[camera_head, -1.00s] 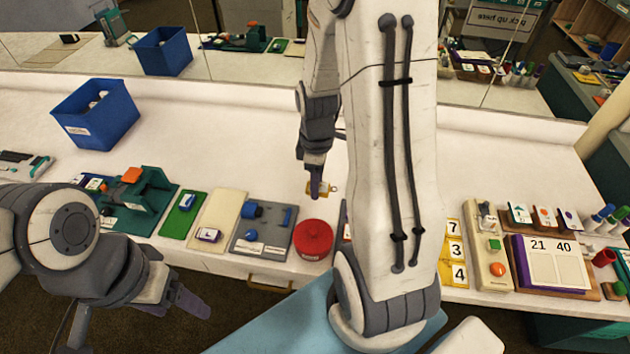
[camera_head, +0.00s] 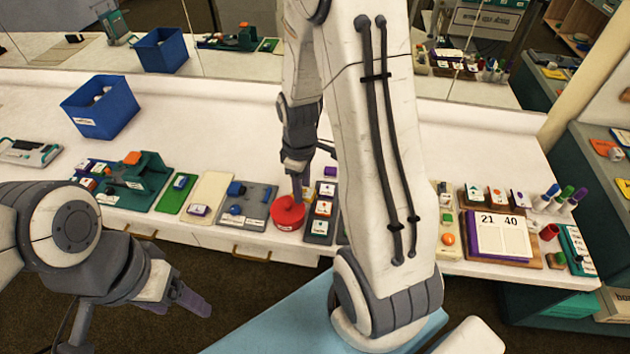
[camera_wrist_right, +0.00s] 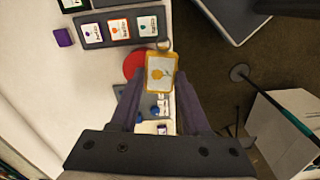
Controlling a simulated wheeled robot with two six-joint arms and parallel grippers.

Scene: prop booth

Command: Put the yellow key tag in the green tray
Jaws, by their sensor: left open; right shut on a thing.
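The yellow key tag (camera_wrist_right: 161,73) is between the fingertips of my right gripper (camera_wrist_right: 160,90) in the right wrist view, its face with an orange mark toward the camera. In the head view, my right gripper (camera_head: 298,190) points down just above a red round object (camera_head: 288,213); the tag is hard to make out there. The flat green tray (camera_head: 167,205) lies on the counter to the left, holding a blue-and-white piece (camera_head: 181,182). My left gripper (camera_head: 192,299) is open and empty, low at the left in front of the counter.
A beige tray (camera_head: 212,188) and a grey tray (camera_head: 262,195) with blue pieces lie between the green tray and the red object. A teal fixture (camera_head: 145,180) stands left of the green tray. A blue bin (camera_head: 101,106) stands behind.

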